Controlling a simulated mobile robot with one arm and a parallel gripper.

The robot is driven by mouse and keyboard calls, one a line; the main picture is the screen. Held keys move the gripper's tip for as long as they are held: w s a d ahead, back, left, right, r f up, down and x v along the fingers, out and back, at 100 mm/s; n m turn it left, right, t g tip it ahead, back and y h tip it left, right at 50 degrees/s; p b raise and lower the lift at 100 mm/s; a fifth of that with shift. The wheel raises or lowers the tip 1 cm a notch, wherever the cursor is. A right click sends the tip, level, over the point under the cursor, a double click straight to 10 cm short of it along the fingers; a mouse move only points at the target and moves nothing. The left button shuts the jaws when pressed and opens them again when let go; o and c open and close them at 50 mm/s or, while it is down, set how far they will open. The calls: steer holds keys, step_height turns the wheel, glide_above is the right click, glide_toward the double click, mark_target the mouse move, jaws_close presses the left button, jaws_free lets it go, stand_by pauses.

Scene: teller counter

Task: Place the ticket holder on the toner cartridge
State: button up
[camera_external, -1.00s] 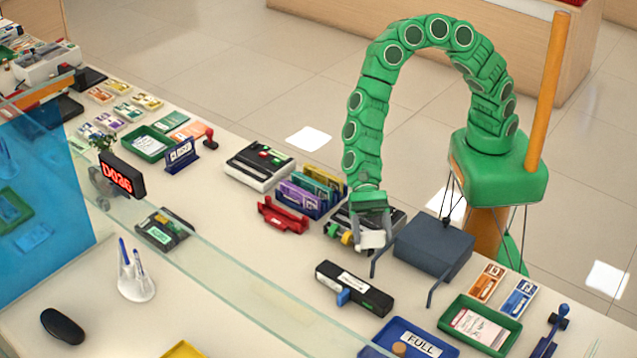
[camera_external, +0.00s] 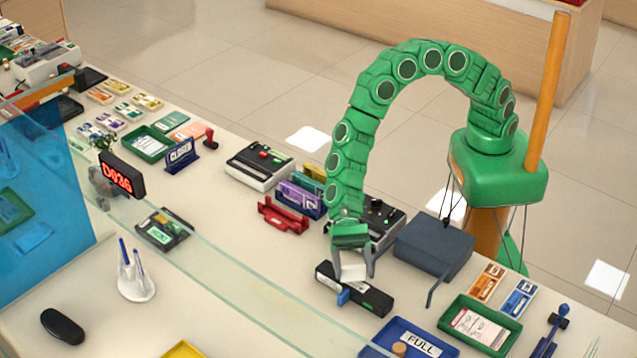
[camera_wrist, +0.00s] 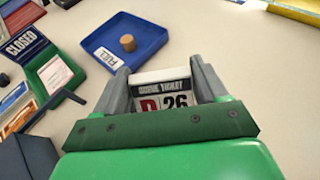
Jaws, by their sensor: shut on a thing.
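My gripper (camera_external: 352,264) is shut on the white ticket holder (camera_external: 353,273), with one grey finger on each side of it. In the wrist view, the fingers (camera_wrist: 163,86) grip the ticket holder (camera_wrist: 163,94), whose face reads "QUEUE TICKET" and "D 26"; its lower part is hidden by my gripper. The toner cartridge (camera_external: 372,298) is a long black box with white labels and a blue tab, lying on the counter. The ticket holder overlaps its upper-left part in the external view; I cannot tell whether they touch. I cannot make out the cartridge in the wrist view.
A dark blue-grey box (camera_external: 433,243) stands right of my gripper. A black device (camera_external: 384,217) is behind it. A red holder (camera_external: 283,216) lies to the left. A blue tray (camera_external: 391,332) and green tray (camera_external: 463,310) lie to the right. A glass panel (camera_external: 240,285) runs along the front.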

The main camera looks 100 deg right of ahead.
mark_target(351, 277)
steer(key=shift+w+a+f, duration=0.2)
steer(key=shift+f, duration=1.6)
steer(key=shift+f, duration=0.15)
steer(key=o, duration=1)
steer(key=shift+o, duration=0.2)
steer(key=v, duration=1.2)
steer(key=shift+r, duration=0.2)
